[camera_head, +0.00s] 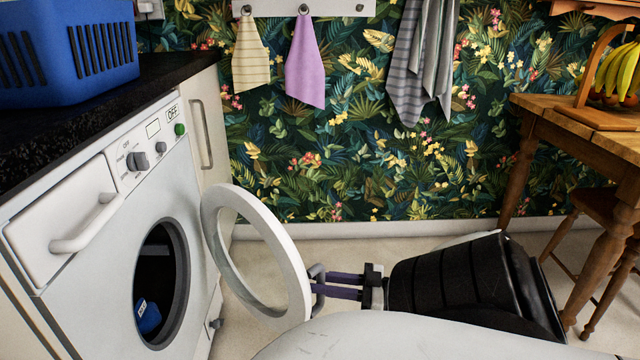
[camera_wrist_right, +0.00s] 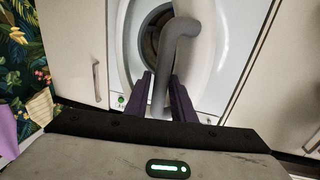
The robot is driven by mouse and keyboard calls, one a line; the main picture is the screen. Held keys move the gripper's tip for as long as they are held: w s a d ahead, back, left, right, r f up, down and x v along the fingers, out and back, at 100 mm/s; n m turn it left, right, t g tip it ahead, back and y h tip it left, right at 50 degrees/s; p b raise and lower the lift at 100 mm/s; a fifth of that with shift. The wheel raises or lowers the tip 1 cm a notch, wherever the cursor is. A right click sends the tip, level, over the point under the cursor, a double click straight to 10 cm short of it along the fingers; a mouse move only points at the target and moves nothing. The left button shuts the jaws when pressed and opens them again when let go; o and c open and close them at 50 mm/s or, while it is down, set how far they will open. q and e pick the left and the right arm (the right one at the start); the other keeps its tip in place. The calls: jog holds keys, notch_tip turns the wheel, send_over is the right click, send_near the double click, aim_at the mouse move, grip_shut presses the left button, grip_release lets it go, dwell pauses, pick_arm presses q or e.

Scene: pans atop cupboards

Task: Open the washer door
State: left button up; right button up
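The white washer (camera_head: 110,230) stands at the left under a dark worktop. Its round door (camera_head: 222,230) is swung well out from the dark drum opening (camera_head: 160,285), with a wide gap between them. A blue item (camera_head: 148,316) lies in the drum. My right gripper (camera_head: 325,285) is at the door's grey handle (camera_head: 318,302). In the right wrist view, its purple fingers (camera_wrist_right: 161,98) lie on both sides of the curved handle (camera_wrist_right: 178,48), with little gap, and look closed on it. My left gripper is not in view.
A blue basket (camera_head: 68,50) sits on the dark worktop (camera_head: 110,85). A pale cupboard (camera_head: 205,130) adjoins the washer. A wooden table (camera_head: 560,115) with bananas and a stool stand at the right. Pale floor is free towards the papered wall.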

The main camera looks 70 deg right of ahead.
jog(key=s+d, duration=0.1)
jog(key=s, duration=0.8)
jog(key=shift+s+d, duration=0.25)
jog(key=shift+s, duration=0.05)
